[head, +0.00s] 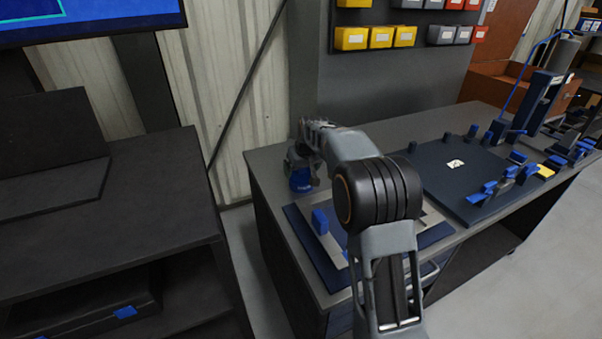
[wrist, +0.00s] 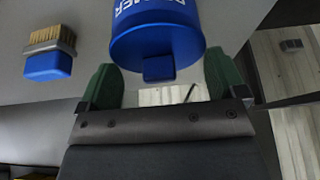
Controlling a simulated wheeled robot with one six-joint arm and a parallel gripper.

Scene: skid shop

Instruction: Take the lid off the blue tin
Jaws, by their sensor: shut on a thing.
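The blue tin (wrist: 145,14) with white lettering shows at the top of the wrist view, its end toward my gripper. The lid (wrist: 155,42) is plain blue, with a small blue block-like tab (wrist: 158,69) between the fingers. I cannot tell whether the lid is clear of the tin. In the head view the blue tin (head: 301,182) stands at the bench's back left corner, under my gripper (head: 302,162), partly hidden by it.
A brush (wrist: 48,62) with a blue handle lies to the left in the wrist view. The grey bench (head: 268,178) carries a blue-edged mat (head: 304,243) and a dark board (head: 455,180) with blue fixtures around it. Yellow bins (head: 380,38) hang behind. A dark cabinet (head: 110,200) stands left, across a gap.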

